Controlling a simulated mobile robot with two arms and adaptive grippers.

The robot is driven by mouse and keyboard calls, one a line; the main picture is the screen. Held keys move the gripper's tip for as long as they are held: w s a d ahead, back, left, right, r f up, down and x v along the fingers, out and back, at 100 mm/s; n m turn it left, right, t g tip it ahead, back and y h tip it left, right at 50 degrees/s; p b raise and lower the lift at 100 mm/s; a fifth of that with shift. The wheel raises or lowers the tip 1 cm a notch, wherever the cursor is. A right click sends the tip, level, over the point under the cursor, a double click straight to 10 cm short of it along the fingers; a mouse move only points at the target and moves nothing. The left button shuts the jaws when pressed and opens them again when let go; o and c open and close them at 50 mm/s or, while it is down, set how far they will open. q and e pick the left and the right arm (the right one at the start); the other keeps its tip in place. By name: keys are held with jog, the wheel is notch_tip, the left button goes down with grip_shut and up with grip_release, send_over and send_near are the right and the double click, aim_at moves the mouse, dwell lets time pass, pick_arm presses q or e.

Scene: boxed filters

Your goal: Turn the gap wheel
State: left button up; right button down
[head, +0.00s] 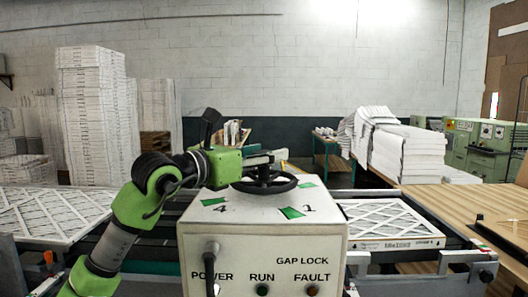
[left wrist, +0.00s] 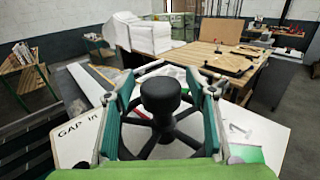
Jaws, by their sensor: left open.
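The gap wheel (head: 264,188) is a black spoked handwheel on top of a white control box (head: 262,240). In the left wrist view the wheel's black upright knob (left wrist: 160,95) stands between the two teal fingers of my left gripper (left wrist: 160,82), with the wheel's spokes below. The fingers are open, with a gap on both sides of the knob. In the head view my left gripper (head: 262,160) reaches in from the left just above the wheel and hides part of it. My right gripper is not in view.
The box front reads POWER, RUN, FAULT and GAP LOCK, with a lever (head: 211,262) at left. Numbers and green marks lie around the wheel. Framed filters lie on the conveyor at left (head: 50,215) and right (head: 385,222). Stacked filters (head: 95,115) stand behind.

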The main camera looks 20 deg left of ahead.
pick_arm(q)
jog(key=shift+s, duration=0.1)
grip_shut()
jog(key=shift+a+r+m+g+h, duration=0.1)
jog(key=shift+m+g+h, duration=0.25)
jog(key=shift+h, duration=0.25)
